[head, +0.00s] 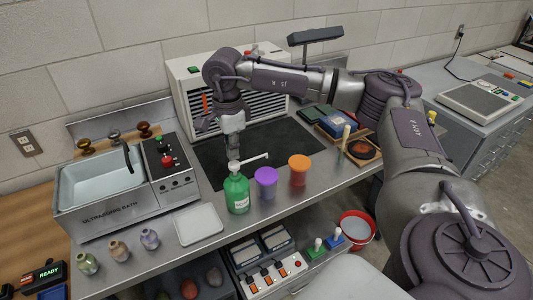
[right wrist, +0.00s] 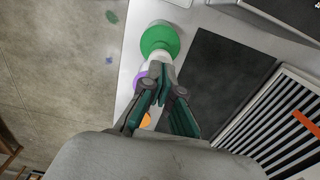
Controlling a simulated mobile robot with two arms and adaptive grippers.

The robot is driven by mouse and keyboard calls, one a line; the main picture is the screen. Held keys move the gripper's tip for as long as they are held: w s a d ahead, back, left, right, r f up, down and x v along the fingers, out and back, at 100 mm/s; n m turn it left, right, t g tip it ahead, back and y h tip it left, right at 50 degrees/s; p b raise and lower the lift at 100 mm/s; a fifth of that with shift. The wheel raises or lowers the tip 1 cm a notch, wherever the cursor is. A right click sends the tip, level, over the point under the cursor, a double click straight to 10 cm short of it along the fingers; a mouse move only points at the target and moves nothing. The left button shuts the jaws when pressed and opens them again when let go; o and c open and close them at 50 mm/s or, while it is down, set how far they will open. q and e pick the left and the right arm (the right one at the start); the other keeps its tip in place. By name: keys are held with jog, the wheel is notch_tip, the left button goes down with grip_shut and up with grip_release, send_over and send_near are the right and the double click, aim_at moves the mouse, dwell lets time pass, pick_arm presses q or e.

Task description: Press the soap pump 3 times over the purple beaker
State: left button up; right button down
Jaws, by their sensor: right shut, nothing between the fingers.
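The green soap bottle (head: 237,195) stands upright on the grey bench. Its white pump spout (head: 254,159) points right, over the purple beaker (head: 265,189), which stands close beside it. My right gripper (head: 233,154) is shut and empty, pointing down just above the pump head. I cannot tell whether the fingertips touch the pump. In the right wrist view the shut fingers (right wrist: 160,70) cover part of the white pump, with the green bottle (right wrist: 160,38) beyond. A sliver of the purple beaker (right wrist: 139,79) shows beside them. My left gripper is not in view.
An orange beaker (head: 298,172) stands right of the purple one. A dark mat (head: 210,160) and a louvred white unit (head: 180,80) are behind.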

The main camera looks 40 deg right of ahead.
aim_at(234, 163)
jog(key=shift+f, duration=0.1)
jog(key=shift+s+f+b, duration=0.1)
jog(key=shift+f+b, duration=1.2)
jog(key=shift+f, duration=0.35)
jog(key=shift+r+p, duration=1.05)
jog(key=shift+r, duration=0.7)
jog(key=shift+f, duration=0.2)
